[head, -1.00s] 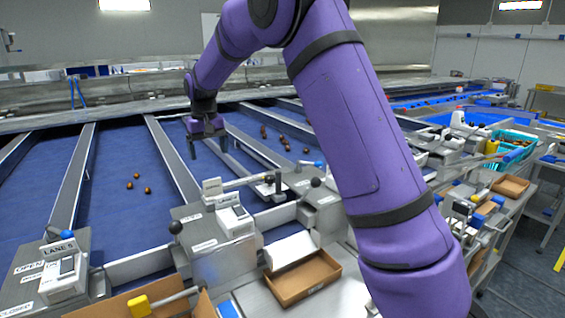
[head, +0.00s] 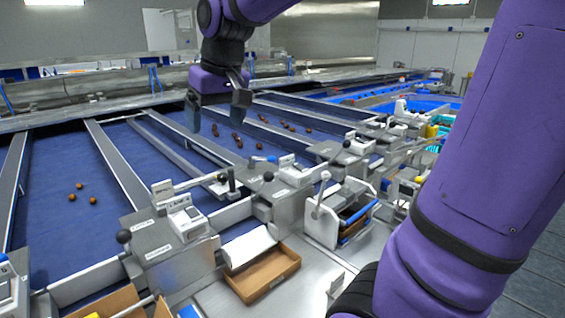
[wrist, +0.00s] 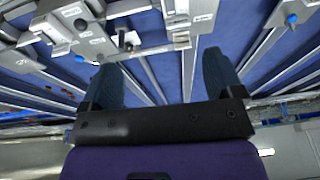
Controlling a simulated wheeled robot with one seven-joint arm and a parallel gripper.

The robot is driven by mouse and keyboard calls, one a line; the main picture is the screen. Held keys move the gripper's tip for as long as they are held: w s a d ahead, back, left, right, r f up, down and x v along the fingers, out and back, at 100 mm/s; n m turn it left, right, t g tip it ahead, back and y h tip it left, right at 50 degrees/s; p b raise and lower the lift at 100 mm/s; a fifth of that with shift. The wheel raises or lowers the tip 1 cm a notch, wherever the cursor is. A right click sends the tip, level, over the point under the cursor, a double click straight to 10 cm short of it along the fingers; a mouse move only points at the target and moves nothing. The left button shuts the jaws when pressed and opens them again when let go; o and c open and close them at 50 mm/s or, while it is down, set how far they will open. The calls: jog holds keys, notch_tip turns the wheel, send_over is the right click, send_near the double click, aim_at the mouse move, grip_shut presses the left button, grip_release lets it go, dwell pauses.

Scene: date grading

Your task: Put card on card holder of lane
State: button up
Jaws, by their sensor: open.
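My gripper (head: 217,104) is open and empty, raised above the blue lanes. In the wrist view its two dark fingers (wrist: 162,72) stand wide apart with nothing between them. A small white upright plate (head: 162,190), possibly a card or card holder, stands on the grey lane unit (head: 160,246) at left centre, beside a white labelled device (head: 186,221). A small white piece (head: 337,283) stands on the metal counter at lower centre. It may be a card, but I cannot tell. My gripper is apart from all of these.
A cardboard tray (head: 262,283) lies on the counter in front of the lane units. Several brown dates (head: 81,198) lie on the belts.

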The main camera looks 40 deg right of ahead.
jog(key=s+f+t, duration=0.1)
jog(key=s+f, duration=0.1)
jog(key=s, duration=0.6)
jog(key=s+d+f+t, duration=0.1)
jog(key=s+f, duration=0.1)
jog(key=s, duration=0.7)
jog(key=shift+s+h, duration=0.15)
jog(key=shift+h, duration=0.15)
jog(key=shift+d, duration=0.1)
